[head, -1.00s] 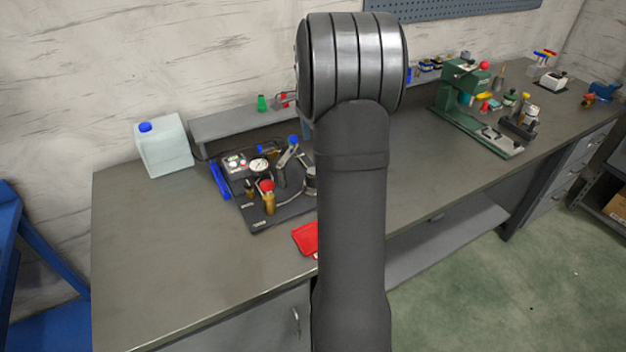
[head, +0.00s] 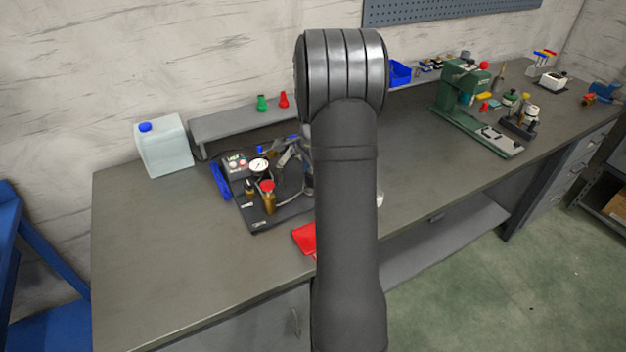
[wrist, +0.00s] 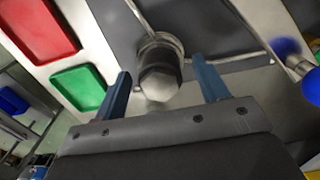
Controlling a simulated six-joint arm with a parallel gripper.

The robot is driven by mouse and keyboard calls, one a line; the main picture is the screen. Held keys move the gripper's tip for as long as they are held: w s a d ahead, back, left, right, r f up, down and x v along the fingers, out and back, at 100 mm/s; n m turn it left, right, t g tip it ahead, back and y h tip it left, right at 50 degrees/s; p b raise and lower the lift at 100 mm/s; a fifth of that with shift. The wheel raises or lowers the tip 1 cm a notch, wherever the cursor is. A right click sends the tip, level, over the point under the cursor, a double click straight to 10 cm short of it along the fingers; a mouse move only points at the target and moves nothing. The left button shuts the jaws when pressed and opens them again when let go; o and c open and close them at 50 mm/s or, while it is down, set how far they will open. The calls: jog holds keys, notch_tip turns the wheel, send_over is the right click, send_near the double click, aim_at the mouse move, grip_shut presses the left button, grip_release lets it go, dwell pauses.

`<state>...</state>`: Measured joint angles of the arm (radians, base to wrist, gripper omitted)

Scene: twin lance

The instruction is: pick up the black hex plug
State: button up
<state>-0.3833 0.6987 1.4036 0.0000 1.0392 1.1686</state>
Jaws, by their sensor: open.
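In the wrist view a dark grey to black hex-headed plug (wrist: 160,82) stands in a round metal fitting on a dark plate. My gripper (wrist: 161,74) is open, with one blue-grey finger on each side of the plug and a gap to each. No contact shows. The plug's lower end looks pale and blurred, and I cannot tell how deep the fingers reach. In the head view my arm hides both gripper and plug, near the black fixture board (head: 262,222) on the bench.
A thin metal tube runs beside the fitting. The wrist view shows a red tray (wrist: 38,30), a green tray (wrist: 78,88) and a blue-capped valve (wrist: 287,48). The board carries a gauge (head: 259,166) and a red-capped brass part (head: 268,197). The bench front left is clear.

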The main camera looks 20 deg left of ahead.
jog(key=c, duration=1.3)
jog(key=shift+o, duration=0.2)
jog(key=shift+r, duration=0.1)
